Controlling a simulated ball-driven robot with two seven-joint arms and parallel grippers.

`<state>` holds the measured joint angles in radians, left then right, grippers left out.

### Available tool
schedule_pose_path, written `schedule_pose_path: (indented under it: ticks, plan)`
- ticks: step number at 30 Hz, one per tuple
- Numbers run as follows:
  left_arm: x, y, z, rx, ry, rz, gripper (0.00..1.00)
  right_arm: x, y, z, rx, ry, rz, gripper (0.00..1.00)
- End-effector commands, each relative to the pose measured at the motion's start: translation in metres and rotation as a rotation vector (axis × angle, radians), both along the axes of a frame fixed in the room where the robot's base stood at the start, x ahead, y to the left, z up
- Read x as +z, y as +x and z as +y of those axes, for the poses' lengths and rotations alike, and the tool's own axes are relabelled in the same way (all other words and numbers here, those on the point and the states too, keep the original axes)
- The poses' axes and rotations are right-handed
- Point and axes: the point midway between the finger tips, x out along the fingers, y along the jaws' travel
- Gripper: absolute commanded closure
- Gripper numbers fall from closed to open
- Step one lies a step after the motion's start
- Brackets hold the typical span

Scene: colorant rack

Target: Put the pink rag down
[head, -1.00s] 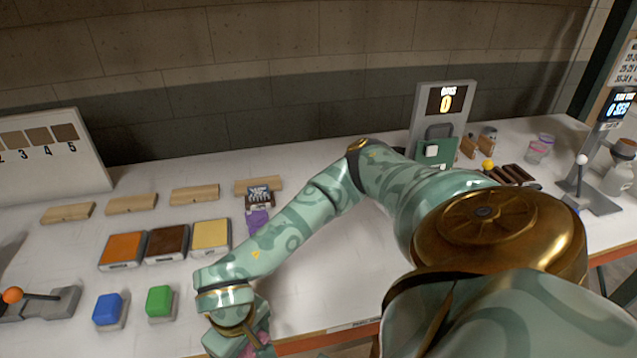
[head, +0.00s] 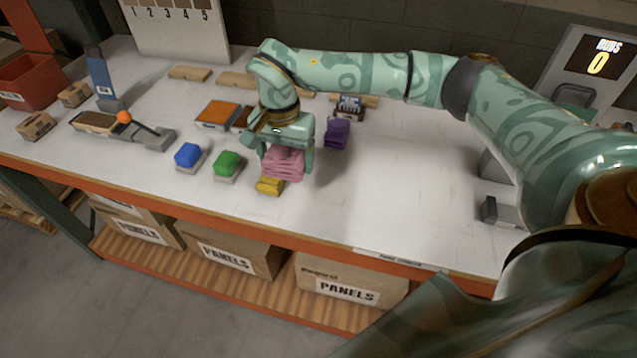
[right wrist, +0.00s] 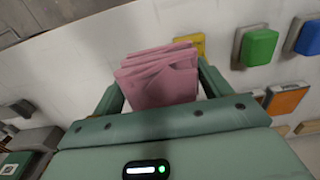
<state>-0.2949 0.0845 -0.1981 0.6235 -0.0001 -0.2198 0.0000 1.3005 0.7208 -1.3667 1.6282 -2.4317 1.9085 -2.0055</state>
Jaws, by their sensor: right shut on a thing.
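The pink rag (head: 283,163) is a folded stack between the fingers of my right gripper (head: 285,160). In the right wrist view the rag (right wrist: 158,78) fills the space between the two fingers, and the gripper (right wrist: 158,95) is shut on it. I cannot tell whether the pink rag touches the table. My left gripper is not in view.
A green button (head: 227,163) and a blue button (head: 188,154) stand left of the rag. An orange pad (head: 217,113) lies farther back.

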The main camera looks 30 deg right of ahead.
Motion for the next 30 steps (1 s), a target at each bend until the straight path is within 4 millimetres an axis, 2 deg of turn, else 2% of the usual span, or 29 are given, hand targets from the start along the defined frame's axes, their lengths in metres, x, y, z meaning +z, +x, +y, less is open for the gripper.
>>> schedule_pose_path:
  ticks: [2, 3, 6, 15, 18, 21, 30]
  plan:
    - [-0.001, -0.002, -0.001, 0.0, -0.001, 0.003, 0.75, -0.012, -0.008, -0.023, -0.003, -0.001, 0.004, 0.41]
    - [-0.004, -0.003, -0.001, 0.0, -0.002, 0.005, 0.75, -0.024, -0.01, -0.029, -0.002, 0.0, 0.006, 0.41]
    - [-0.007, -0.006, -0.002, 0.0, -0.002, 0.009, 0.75, -0.043, -0.015, -0.043, 0.0, 0.0, 0.004, 0.41]
    - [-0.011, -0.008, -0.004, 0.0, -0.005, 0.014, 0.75, -0.071, -0.022, -0.065, 0.002, -0.001, 0.002, 0.41]
    - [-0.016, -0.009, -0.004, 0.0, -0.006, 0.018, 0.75, -0.09, -0.022, -0.064, 0.003, 0.001, 0.005, 0.41]
    - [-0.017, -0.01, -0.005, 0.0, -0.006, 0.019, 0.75, -0.099, -0.021, -0.064, 0.005, 0.0, 0.001, 0.41]
    - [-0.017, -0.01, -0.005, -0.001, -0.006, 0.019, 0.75, -0.1, -0.021, -0.064, 0.005, -0.001, -0.001, 0.41]
